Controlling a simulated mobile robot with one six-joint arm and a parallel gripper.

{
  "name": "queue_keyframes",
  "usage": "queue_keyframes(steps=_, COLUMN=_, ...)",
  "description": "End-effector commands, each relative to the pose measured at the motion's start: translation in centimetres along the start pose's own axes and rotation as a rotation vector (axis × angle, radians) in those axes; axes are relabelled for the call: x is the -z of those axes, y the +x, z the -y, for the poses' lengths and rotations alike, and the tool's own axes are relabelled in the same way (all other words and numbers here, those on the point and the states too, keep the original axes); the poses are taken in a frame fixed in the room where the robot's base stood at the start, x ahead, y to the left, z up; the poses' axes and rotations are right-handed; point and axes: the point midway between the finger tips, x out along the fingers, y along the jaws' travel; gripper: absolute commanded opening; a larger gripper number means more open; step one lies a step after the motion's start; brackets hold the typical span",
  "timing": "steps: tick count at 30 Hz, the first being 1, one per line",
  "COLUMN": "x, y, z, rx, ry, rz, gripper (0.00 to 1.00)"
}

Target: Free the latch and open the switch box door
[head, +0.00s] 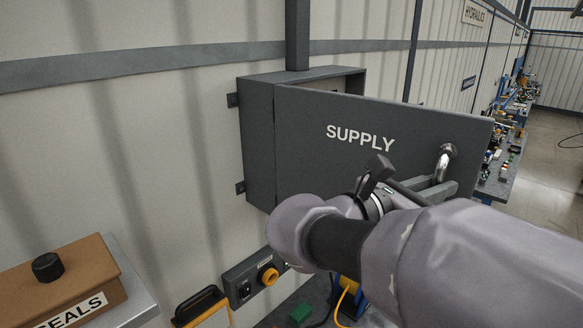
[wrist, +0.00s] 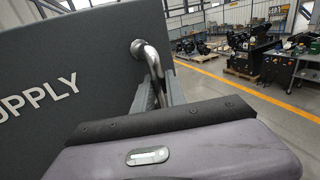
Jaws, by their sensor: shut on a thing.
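The grey switch box (head: 258,140) is fixed to the corrugated wall. Its door (head: 310,160), marked SUPPLY, stands partly open, swung out from its left edge, with a gap showing behind its top. The door also fills the left of the wrist view (wrist: 90,50). A shiny metal handle (head: 444,160) sits near the door's free right edge; the wrist view shows its curved bar (wrist: 152,58). My gripper (head: 436,188) is shut on the lower part of the handle. In the wrist view my fingers (wrist: 158,92) flank the bar. The latch and the box's inside are hidden.
A brown SEALS box (head: 60,285) with a black knob stands at lower left. A workbench with clutter (head: 500,165) lies beyond the door. Open floor (head: 555,135) shows at right.

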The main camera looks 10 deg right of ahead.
Motion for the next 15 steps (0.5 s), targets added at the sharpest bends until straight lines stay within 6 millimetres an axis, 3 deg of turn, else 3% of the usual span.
queue_keyframes(steps=9, x=-0.03, y=0.00, z=-0.01, rx=0.000, ry=0.001, rz=0.000, gripper=0.00)
queue_keyframes(steps=10, x=-0.03, y=0.00, z=-0.01, rx=0.000, ry=0.001, rz=0.000, gripper=0.22)
queue_keyframes(steps=12, x=-0.03, y=0.00, z=-0.01, rx=0.000, ry=0.001, rz=0.000, gripper=0.36)
queue_keyframes(steps=15, x=-0.02, y=0.00, z=-0.01, rx=0.000, ry=0.001, rz=0.000, gripper=0.38)
